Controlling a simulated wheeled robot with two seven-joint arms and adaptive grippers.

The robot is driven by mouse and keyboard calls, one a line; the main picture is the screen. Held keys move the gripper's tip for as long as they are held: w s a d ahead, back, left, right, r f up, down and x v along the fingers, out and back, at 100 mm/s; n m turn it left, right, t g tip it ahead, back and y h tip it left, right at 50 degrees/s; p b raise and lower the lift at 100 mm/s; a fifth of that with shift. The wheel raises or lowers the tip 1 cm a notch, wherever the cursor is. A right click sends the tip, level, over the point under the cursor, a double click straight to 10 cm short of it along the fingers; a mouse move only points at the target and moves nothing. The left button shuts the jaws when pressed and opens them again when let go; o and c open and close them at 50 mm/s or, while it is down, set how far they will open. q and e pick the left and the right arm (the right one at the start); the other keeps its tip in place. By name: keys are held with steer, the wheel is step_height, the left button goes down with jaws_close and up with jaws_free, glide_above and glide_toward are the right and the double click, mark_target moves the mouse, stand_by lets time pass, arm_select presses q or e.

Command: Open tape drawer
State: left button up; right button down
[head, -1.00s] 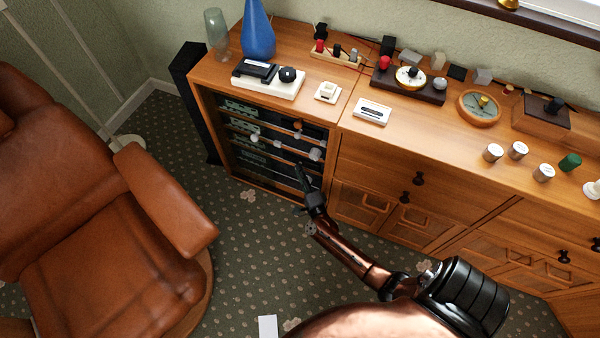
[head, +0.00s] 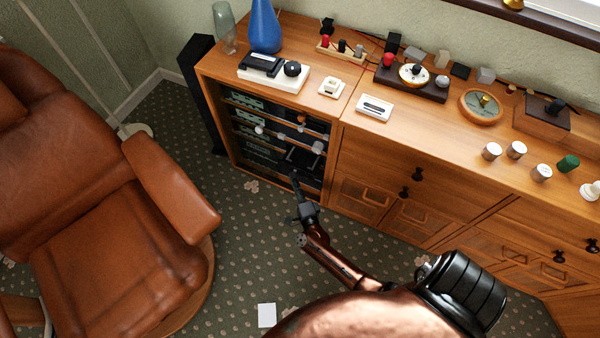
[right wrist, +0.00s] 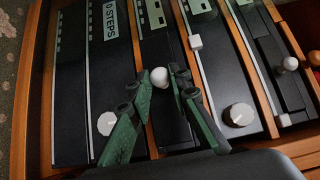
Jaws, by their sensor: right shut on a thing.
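The cabinet's open bay (head: 240,135) holds a stack of black units with white knobs, at the left end of the sideboard. My right gripper (head: 294,178) is at the lower right of this stack. In the right wrist view the right gripper (right wrist: 172,82) has its two green-black fingers closed around a round white knob (right wrist: 159,77) on a narrow black front (right wrist: 163,50). In the head view a dark tray-like part (head: 303,157) stands out of the stack just above the fingertips. The gripped knob is hidden in the head view. My left gripper is out of view.
A brown leather armchair (head: 120,230) stands to the left, with open carpet between it and the sideboard. A black speaker (head: 198,90) stands left of the bay. Other knobs (right wrist: 238,114) lie close to the fingers. Small objects cover the sideboard top (head: 335,110).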

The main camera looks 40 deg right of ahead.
steer(key=c, duration=1.8)
jaws_free()
steer(key=shift+s, duration=0.1)
steer(key=v, duration=1.2)
